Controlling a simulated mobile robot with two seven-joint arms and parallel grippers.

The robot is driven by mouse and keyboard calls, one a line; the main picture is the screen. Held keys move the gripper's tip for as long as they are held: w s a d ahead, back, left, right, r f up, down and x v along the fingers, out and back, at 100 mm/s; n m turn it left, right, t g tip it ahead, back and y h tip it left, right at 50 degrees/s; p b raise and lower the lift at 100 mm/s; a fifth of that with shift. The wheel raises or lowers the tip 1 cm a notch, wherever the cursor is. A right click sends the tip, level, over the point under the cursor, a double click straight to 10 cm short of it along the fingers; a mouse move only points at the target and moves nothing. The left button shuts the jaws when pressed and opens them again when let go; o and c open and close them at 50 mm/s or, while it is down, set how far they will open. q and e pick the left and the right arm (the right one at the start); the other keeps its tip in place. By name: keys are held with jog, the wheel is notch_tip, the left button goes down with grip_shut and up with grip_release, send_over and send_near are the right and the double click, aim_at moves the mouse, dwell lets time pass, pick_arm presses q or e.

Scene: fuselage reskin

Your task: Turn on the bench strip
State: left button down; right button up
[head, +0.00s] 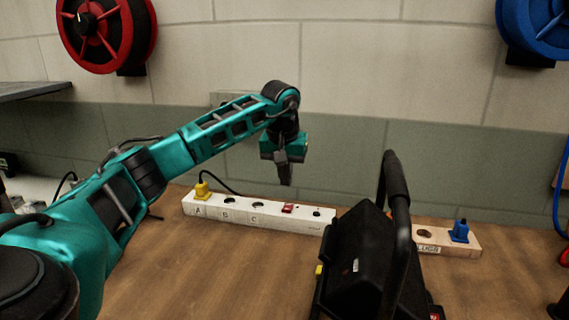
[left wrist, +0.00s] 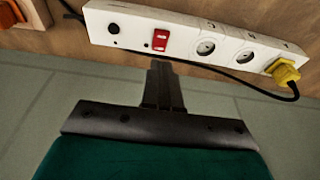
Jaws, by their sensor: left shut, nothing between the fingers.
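The white bench strip (head: 270,208) lies along the back of the wooden bench, with sockets marked A, B and C. Its red switch (head: 288,208) is on the right part of the strip; the switch also shows in the left wrist view (left wrist: 160,40). A yellow plug (head: 203,190) sits in the socket at the A end. My left gripper (head: 286,182) points down, shut and empty, just above and behind the strip near the switch. In the left wrist view its fingers (left wrist: 161,68) end close beside the switch, apparently not touching it. My right gripper is not in view.
A black case with a handle (head: 360,260) stands at the front right, hiding part of the bench behind it. A wooden block with a blue plug (head: 459,231) lies to its right. A red reel (head: 105,30) and a blue reel (head: 540,28) hang on the wall.

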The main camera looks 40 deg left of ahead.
aim_at(286, 209)
pick_arm(q)
jog(key=x, duration=0.3)
jog(key=s+x, duration=0.1)
jog(key=x, duration=0.1)
jog(key=shift+w+d+f, duration=0.1)
jog(key=shift+d+f, duration=0.15)
jog(key=shift+f, duration=0.65)
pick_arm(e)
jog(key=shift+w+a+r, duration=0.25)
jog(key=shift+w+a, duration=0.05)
pick_arm(q)
jog(key=shift+f, duration=0.2)
jog(key=shift+d+f, duration=0.1)
jog(key=shift+f, duration=0.05)
jog(key=shift+w+a+r+p, duration=0.35)
jog(key=shift+w+p, duration=0.05)
jog(key=shift+w, duration=0.1)
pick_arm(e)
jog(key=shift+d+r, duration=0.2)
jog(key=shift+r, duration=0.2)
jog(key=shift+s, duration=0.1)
